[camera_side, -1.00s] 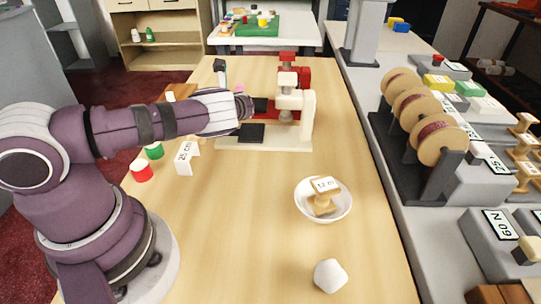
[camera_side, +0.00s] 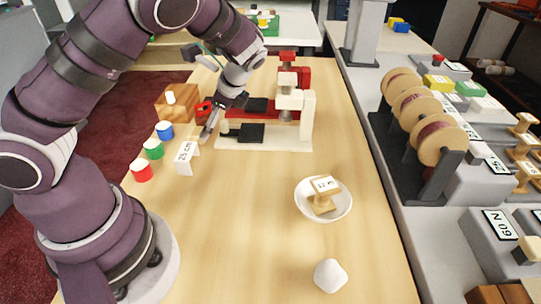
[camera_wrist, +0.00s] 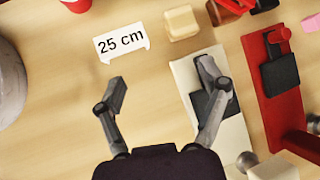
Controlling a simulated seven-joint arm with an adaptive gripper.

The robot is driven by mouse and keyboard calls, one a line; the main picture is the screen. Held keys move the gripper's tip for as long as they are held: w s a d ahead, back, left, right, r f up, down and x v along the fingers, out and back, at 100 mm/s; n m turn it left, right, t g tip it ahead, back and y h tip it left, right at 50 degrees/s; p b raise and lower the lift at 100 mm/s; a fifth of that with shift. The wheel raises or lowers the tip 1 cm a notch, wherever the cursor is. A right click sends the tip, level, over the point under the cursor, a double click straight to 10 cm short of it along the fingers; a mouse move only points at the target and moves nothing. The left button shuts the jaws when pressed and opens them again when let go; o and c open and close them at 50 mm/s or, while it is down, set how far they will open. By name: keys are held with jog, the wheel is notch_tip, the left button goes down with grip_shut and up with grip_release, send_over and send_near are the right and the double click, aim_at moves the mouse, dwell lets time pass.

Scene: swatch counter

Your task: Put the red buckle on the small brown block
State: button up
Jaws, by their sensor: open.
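My gripper (camera_side: 214,124) is open and empty, low over the left end of the white press; it also shows in the wrist view (camera_wrist: 164,84). A red piece that looks like the buckle (camera_wrist: 230,8) lies at the top edge of the wrist view, beyond the right fingertip and partly cut off. In the side view a red outline (camera_side: 203,106) shows just left of my gripper. A small pale tan block (camera_wrist: 181,23) lies beside it on the table. A larger brown block (camera_side: 175,104) with a white peg stands further left. I cannot tell which is the named block.
The white press (camera_side: 265,143) and red press (camera_wrist: 270,90) stand close on the right. A "25 cm" card (camera_side: 185,156) and blue, green and red spools (camera_side: 153,149) line the left edge. A white bowl (camera_side: 323,212) holds a wooden spool.

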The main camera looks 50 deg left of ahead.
jog(key=s+d+r+n+t+h, duration=0.6)
jog(key=s+d+r+n, duration=0.3)
jog(key=d+r, duration=0.2)
jog(key=shift+d+r+n+t+h, duration=0.3)
jog(key=shift+d+r+t, duration=0.05)
jog(key=shift+r+t, duration=0.35)
jog(key=shift+w, duration=0.1)
